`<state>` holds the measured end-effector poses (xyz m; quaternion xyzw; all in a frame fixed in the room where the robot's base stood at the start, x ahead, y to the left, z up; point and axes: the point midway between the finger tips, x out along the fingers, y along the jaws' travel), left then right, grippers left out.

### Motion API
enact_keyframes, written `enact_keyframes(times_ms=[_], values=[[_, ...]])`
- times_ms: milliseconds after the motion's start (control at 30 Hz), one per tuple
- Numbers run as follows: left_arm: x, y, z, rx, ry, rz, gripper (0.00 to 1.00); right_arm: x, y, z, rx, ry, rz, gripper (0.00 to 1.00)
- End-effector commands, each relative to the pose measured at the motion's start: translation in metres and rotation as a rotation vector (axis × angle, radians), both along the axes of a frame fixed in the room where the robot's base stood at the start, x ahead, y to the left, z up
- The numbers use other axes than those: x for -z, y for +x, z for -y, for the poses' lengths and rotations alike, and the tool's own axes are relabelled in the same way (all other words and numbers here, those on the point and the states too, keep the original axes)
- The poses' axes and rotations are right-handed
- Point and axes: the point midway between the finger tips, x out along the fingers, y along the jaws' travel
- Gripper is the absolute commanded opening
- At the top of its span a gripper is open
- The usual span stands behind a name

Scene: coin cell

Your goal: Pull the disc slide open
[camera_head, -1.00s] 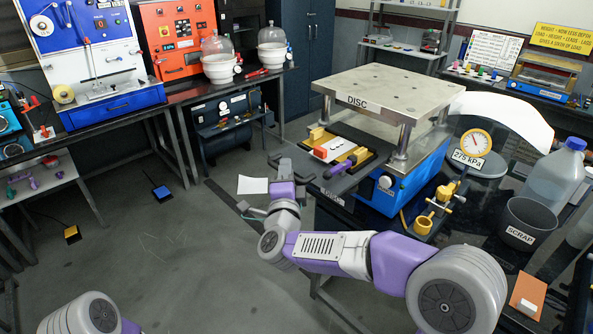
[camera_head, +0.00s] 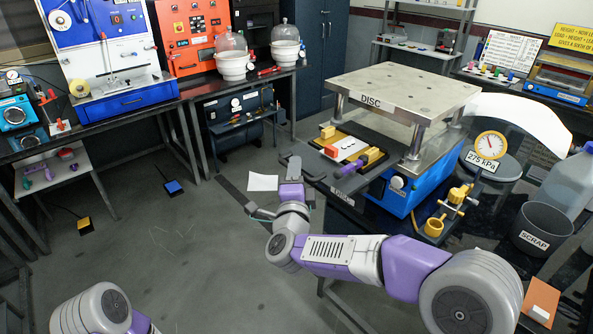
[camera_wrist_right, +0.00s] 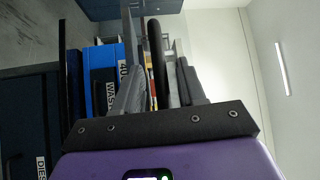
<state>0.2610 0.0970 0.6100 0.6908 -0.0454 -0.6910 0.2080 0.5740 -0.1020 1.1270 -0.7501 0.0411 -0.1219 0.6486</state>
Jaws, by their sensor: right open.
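The press labelled DISC (camera_head: 371,100) stands right of centre in the head view, with a blue base. Its dark slide (camera_head: 368,186) sticks out at the front left under the raised top plate. It carries a white card (camera_head: 346,148) and red and yellow blocks. My right gripper (camera_head: 291,163) is open just left of the slide's front end. In the right wrist view, a black upright bar (camera_wrist_right: 155,60) appears between the open fingers (camera_wrist_right: 158,85); I cannot tell whether they touch it. My left gripper is out of view.
A gauge marked 275 kPa (camera_head: 490,145), a SCRAP bin (camera_head: 541,232) and brass fittings (camera_head: 434,228) are right of the press. A white sheet (camera_head: 263,182) shows behind my right gripper. Benches line the back left. The floor at left is mostly open.

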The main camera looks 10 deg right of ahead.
Motion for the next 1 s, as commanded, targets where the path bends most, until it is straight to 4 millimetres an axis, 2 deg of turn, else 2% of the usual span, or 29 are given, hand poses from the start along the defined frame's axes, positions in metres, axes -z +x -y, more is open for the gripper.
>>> enact_keyframes(times_ms=[200, 400, 900, 1000], values=[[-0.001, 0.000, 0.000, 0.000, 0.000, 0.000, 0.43, 0.004, -0.035, -0.009, -0.003, -0.001, 0.001, 0.40], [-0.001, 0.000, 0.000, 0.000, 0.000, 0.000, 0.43, 0.007, -0.059, -0.014, -0.003, -0.001, 0.000, 0.40], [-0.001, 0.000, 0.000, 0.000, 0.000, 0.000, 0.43, 0.008, -0.064, -0.015, -0.001, 0.000, 0.001, 0.40], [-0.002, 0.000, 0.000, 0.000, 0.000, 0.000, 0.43, 0.017, -0.061, -0.015, -0.008, -0.017, -0.021, 0.40]])
